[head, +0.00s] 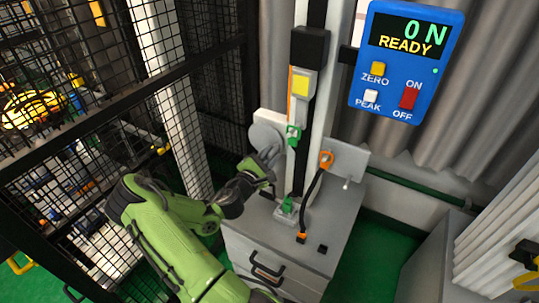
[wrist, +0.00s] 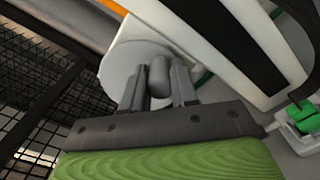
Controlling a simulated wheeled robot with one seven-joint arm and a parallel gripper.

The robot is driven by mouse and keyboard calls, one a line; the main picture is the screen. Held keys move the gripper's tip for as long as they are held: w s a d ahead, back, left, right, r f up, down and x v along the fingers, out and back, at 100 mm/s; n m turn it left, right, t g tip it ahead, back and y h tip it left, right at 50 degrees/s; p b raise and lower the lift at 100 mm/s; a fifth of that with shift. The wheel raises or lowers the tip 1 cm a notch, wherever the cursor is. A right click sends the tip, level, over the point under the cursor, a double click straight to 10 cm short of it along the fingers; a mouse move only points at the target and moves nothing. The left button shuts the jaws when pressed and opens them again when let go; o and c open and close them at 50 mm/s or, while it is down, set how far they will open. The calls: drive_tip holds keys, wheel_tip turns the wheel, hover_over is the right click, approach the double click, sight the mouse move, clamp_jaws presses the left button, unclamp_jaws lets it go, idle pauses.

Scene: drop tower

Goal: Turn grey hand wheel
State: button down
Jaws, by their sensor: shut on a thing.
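The grey hand wheel (head: 264,132) is a pale round disc on the upright at the back of the grey cabinet. It also shows in the wrist view (wrist: 118,62), at the upper left behind my fingers. My gripper (head: 270,157) is at the wheel's lower right. In the wrist view my gripper (wrist: 158,88) has its two fingers on either side of a darker grey rounded knob (wrist: 158,70) in front of the disc, shut on it. The fingers and knob hide part of the disc.
A blue display (head: 408,60) reads "0 N READY". A green hook (head: 293,132) hangs on the upright, above a green clamp (head: 288,204) on the cabinet (head: 320,255). An orange-ended cable (head: 316,190) is close on the right. Black mesh fencing (head: 90,100) stands left.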

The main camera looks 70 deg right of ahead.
drive_tip(key=shift+r, duration=0.15)
drive_tip(key=c, duration=0.9)
unclamp_jaws()
drive_tip(key=shift+o, duration=0.2)
drive_tip(key=w+a+p, duration=0.2)
drive_tip(key=a, duration=1.3)
drive_tip(key=shift+w+a, duration=0.25)
drive_tip(key=shift+a, duration=0.05)
